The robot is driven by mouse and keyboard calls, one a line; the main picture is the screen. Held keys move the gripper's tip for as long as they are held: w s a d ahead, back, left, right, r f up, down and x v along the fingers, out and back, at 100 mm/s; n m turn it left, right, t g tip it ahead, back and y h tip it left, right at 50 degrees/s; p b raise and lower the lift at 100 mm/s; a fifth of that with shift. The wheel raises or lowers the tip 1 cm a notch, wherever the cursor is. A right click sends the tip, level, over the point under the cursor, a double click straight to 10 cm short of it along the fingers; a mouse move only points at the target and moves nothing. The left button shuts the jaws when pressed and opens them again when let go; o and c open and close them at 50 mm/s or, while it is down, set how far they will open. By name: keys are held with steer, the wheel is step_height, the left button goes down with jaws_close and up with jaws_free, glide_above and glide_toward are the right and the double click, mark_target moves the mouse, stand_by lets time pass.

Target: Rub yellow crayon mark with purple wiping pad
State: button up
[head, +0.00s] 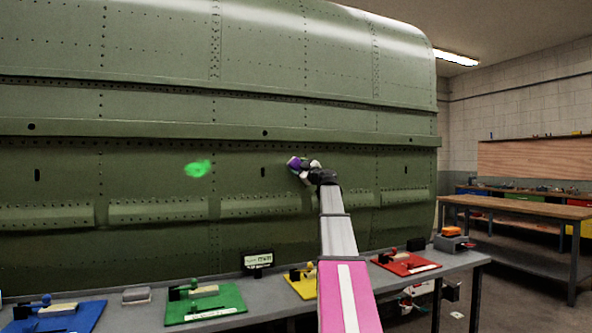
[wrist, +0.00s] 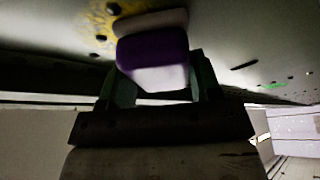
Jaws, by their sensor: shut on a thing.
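The purple wiping pad (wrist: 152,50) is held between the two fingers of my gripper (wrist: 158,84), with a pale layer on its far side towards the skin. In the head view the pad (head: 294,162) is up at the green fuselage skin (head: 160,165), right of the green mark. The yellow crayon mark (wrist: 97,18) shows in the wrist view as a patch on the skin just beyond and left of the pad, partly covered by it. In the head view the yellow mark is hidden at my gripper (head: 303,166). The pad is at or very near the skin; I cannot tell whether it touches.
A green mark (head: 198,169) is on the skin to the left. A bench (head: 262,300) below holds blue, green, yellow and red boards with tools and a small black sign (head: 257,260). A wooden-topped table (head: 520,208) stands at the right.

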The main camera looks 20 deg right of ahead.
mark_target(292, 167)
steer(key=d, duration=0.7)
steer(key=shift+w, duration=0.2)
stand_by(0.5)
steer(key=shift+a, duration=0.1)
steer(key=shift+s+a, duration=0.15)
steer(key=shift+a, duration=5.1)
steer(key=shift+r, duration=0.1)
steer(key=shift+d, duration=0.1)
